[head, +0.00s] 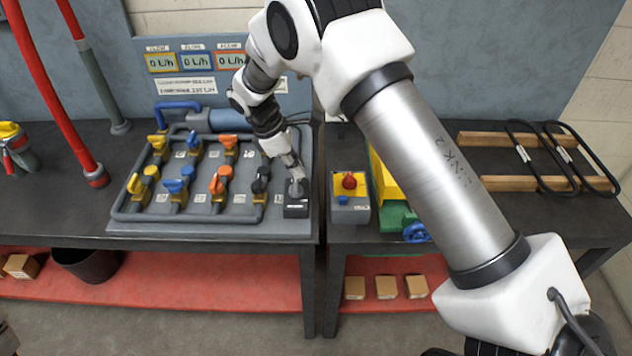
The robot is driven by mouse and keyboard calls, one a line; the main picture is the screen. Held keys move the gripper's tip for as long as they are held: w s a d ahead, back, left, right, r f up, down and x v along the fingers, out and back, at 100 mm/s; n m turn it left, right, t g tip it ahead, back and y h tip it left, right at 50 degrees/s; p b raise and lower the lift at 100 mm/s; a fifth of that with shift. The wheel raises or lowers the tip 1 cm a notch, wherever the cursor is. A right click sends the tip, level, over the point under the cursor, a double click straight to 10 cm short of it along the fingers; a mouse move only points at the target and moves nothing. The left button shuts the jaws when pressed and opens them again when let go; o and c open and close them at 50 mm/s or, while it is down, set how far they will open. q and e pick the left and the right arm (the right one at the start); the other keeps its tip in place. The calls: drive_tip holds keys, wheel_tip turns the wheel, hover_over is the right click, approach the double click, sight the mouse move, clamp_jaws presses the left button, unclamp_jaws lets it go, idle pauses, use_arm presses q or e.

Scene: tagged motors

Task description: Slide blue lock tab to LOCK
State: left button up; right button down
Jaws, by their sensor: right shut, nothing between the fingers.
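My right gripper (296,178) is shut and empty. It points down at the grey knob on a small black box (296,208) at the right end of the valve panel; I cannot tell whether it touches the knob. A small blue tab (343,200) sits on the front of a grey box with a yellow top (341,182) and a red button (349,181), right of the gripper. I cannot read a LOCK mark there. The gripper is apart from this tab. My left gripper is not in view.
The valve panel (220,229) holds several yellow, blue and orange valves. Behind it stands a display board (203,87). A yellow and green machine with a blue handwheel (416,232) is partly hidden by my right arm. Black belts (520,150) lie on wooden bars at right.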

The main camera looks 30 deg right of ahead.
sight(335, 202)
drive_tip(key=s+d+f+p, duration=0.1)
drive_tip(key=d+f, duration=0.1)
drive_tip(key=s+d+f+p, duration=0.1)
drive_tip(key=s+d+f, duration=0.1)
drive_tip(key=f, duration=0.1)
drive_tip(key=s+d+f+p, duration=0.1)
drive_tip(key=d+f+p, duration=0.1)
drive_tip(key=d+f, duration=0.1)
drive_tip(key=shift+s+f, duration=0.2)
drive_tip(key=shift+w+a, duration=0.1)
drive_tip(key=shift+a, duration=0.05)
drive_tip(key=shift+f, duration=0.1)
